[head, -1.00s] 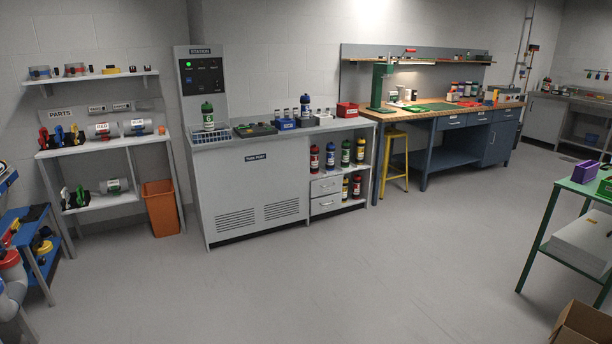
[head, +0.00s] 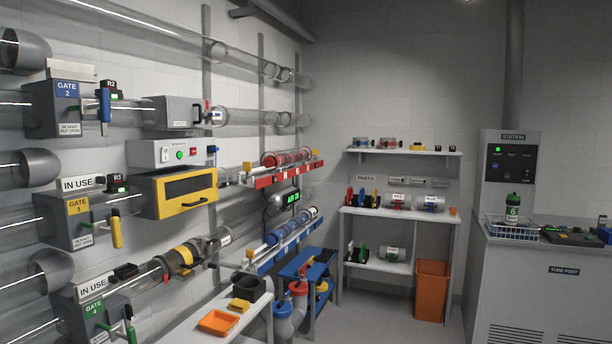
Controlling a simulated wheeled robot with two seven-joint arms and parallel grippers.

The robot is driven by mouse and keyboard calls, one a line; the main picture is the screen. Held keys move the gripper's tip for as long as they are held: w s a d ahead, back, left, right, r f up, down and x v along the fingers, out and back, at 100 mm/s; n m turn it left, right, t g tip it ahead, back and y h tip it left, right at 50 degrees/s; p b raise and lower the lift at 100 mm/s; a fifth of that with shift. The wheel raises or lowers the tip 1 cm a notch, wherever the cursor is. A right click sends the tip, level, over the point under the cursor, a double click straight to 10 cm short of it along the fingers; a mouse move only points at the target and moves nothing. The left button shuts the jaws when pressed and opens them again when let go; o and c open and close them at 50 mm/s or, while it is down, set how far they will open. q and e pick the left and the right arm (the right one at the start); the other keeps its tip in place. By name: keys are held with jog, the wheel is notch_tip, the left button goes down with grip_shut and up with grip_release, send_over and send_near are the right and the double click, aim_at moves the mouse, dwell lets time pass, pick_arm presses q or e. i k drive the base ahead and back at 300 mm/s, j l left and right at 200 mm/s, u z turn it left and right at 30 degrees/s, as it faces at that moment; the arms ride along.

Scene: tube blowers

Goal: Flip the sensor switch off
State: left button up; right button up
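No switch labelled as a sensor switch can be read in this view, so I cannot tell which part it is. A small black box marked R2 (head: 108,88) with a green light sits on the Gate 2 housing (head: 56,108). A similar box marked R3 (head: 116,183) sits on the Gate 3 housing (head: 72,232). A dark box (head: 126,271) sits above the Gate 4 housing (head: 92,318). Neither of my grippers is in view.
Clear tubes (head: 150,30) run along the left wall. A yellow-framed box (head: 184,192) hangs among them. A white bench with an orange tray (head: 219,322) stands below. Parts shelves (head: 400,213), an orange bin (head: 432,291) and the station counter (head: 548,275) are at the back and right.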

aim_at(164, 151)
jog(key=i+j+u, duration=0.1)
jog(key=u, duration=0.8)
jog(key=i+l, duration=0.45)
jog(key=i, duration=0.15)
jog(key=i+l+z, duration=0.1)
jog(key=i+l, duration=0.8)
jog(key=i, duration=0.25)
jog(key=i+l, duration=0.45)
jog(key=i, duration=0.15)
jog(key=k+z, duration=0.05)
